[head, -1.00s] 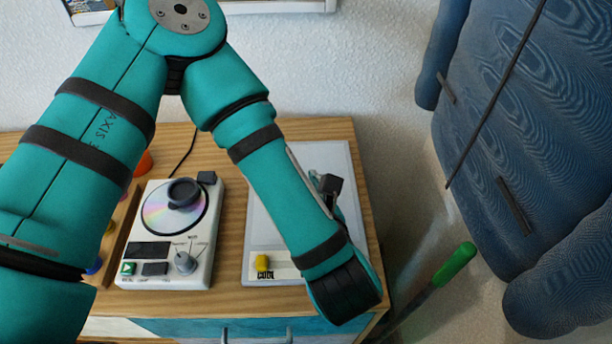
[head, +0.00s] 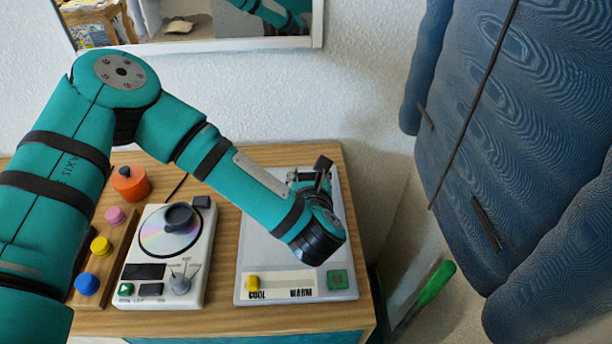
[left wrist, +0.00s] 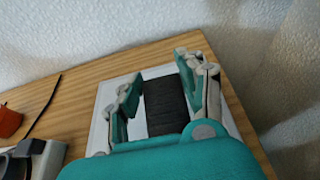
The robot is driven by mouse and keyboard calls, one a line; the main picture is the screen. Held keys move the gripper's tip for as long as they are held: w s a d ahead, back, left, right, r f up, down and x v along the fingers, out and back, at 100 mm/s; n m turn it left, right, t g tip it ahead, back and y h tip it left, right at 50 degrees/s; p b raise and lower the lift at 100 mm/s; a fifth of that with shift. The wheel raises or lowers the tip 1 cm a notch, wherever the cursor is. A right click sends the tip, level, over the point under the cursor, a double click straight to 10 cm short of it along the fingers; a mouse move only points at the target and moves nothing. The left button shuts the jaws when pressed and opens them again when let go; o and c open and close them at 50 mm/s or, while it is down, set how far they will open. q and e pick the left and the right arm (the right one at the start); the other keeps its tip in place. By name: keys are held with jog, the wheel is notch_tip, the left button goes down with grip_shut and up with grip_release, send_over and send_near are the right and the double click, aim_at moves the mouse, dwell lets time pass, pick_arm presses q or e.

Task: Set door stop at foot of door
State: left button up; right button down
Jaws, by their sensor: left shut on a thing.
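My left gripper (head: 309,180) is over the pale panel marked COOL and WARM (head: 262,225) on the wooden cabinet top. It is shut on a dark, blocky thing (head: 323,163), which looks like the door stop, though its full shape is partly hidden. In the left wrist view the gripper's two fingers (left wrist: 160,82) stand on either side of the black, ribbed thing (left wrist: 165,108). I cannot tell from these views whether it touches the panel. I see no door that I can make out. My right gripper is not in view.
A disc player (head: 165,250) and a board with coloured knobs (head: 108,262) sit left on the cabinet top, with an orange pot (head: 130,182) behind. A large blue padded thing (head: 500,150) fills the right. A green-handled tool (head: 436,282) leans by the cabinet.

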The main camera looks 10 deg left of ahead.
pick_arm(q)
jog(key=shift+w+a+f, duration=0.1)
jog(key=shift+w+a, duration=0.25)
jog(key=shift+w, duration=0.25)
notch_tip(320, 180, down, 3)
jog(key=shift+d+p, duration=0.1)
jog(key=shift+p, duration=0.6)
jog(key=shift+f, duration=0.25)
jog(key=shift+f+b, duration=0.15)
jog(key=shift+b, duration=0.15)
jog(key=o, duration=1.2)
jog(key=shift+c, duration=0.2)
